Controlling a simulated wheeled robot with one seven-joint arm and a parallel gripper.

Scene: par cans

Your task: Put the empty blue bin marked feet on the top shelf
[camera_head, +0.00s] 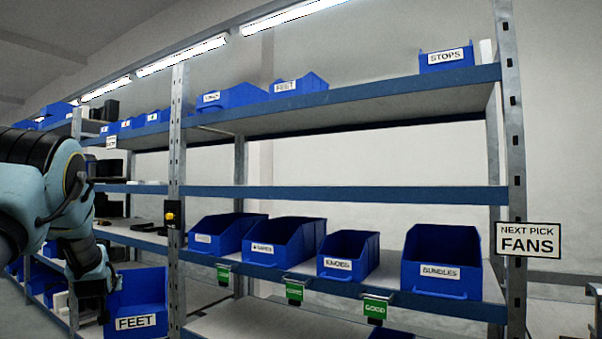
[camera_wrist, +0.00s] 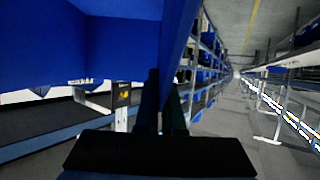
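A blue bin marked FEET (camera_head: 148,290) hangs at the lower left in the head view, label facing me, in front of the rack. My gripper (camera_head: 108,288) is at its left side wall. In the wrist view, my gripper's dark fingers (camera_wrist: 168,88) close on the thin edge of a blue bin wall (camera_wrist: 176,30). Most of the bin's inside is hidden from the head view. The top shelf (camera_head: 400,89) runs across the rack. Another blue bin marked FEET (camera_head: 300,84) stands on it, left of the middle.
A STOPS bin (camera_head: 446,60) stands at the top shelf's right end, with bare shelf between it and the FEET bin. Several blue bins, including BUNDLES (camera_head: 442,255), fill the lower shelf. A rack post (camera_head: 177,180) stands right of the held bin. A FANS sign (camera_head: 528,240) hangs at right.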

